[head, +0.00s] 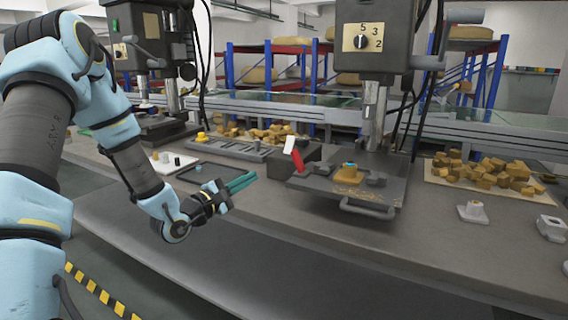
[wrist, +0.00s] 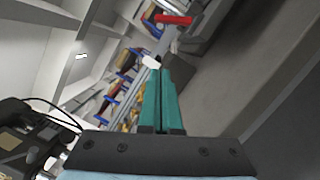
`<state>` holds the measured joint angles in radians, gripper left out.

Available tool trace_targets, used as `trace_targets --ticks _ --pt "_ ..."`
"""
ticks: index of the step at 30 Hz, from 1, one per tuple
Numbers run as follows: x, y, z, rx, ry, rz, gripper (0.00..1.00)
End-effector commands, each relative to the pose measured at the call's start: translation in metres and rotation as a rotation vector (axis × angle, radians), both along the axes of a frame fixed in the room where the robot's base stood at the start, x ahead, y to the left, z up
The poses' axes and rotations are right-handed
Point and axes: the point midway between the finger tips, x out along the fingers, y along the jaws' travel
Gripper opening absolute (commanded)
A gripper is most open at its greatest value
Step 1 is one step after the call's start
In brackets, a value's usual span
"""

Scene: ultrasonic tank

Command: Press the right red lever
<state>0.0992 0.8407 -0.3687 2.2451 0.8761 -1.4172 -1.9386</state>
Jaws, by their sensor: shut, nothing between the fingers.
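One red lever (head: 298,160) shows in the head view. It stands tilted beside the dark box at the left edge of the right machine's plate, with a small white piece (head: 290,144) near its top. In the wrist view the red lever (wrist: 173,19) is near the top edge, and the white piece (wrist: 151,62) is just beyond the fingertips. My gripper (head: 242,182) has teal fingers, shut and empty. It is left of and lower than the lever in the head view, apart from it. The fingers also show in the wrist view (wrist: 160,78).
A tray of wooden blocks (head: 485,175) is to the right. A dark tray (head: 205,172) lies behind my gripper. The bench front is clear.

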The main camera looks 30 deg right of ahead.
Motion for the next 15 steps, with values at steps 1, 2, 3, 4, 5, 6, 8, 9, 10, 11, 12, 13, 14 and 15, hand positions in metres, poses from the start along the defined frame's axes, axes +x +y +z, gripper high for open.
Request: trace_targets --ticks 1,2,3,4,5,6,8,9,10,11,12,13,14,15 --pt "0.000 0.000 0.000 -0.007 0.004 -0.002 0.00" --pt "0.000 0.000 0.001 -0.007 0.004 -0.003 0.00" --pt "0.000 0.000 0.001 -0.007 0.004 -0.003 0.00" --pt "0.000 0.000 0.001 -0.007 0.004 -0.002 0.00" --pt "0.000 0.000 0.001 -0.007 0.004 -0.002 0.00" --pt "0.000 0.000 0.001 -0.005 0.003 -0.002 0.00" --pt "0.000 0.000 0.001 -0.005 0.003 -0.002 0.00" --pt "0.000 0.000 0.001 -0.005 0.002 -0.001 0.00" --pt "0.000 -0.001 0.001 -0.005 0.002 -0.002 0.00" --pt "0.001 -0.002 0.001 -0.005 0.002 -0.002 0.00" --pt "0.001 -0.004 0.002 -0.004 0.002 -0.002 0.00" --pt "0.002 -0.007 0.002 -0.004 0.002 -0.002 0.00" --pt "0.003 -0.010 0.003 -0.004 0.001 -0.003 0.00" --pt "0.005 -0.015 0.003 -0.003 0.002 -0.003 0.00"
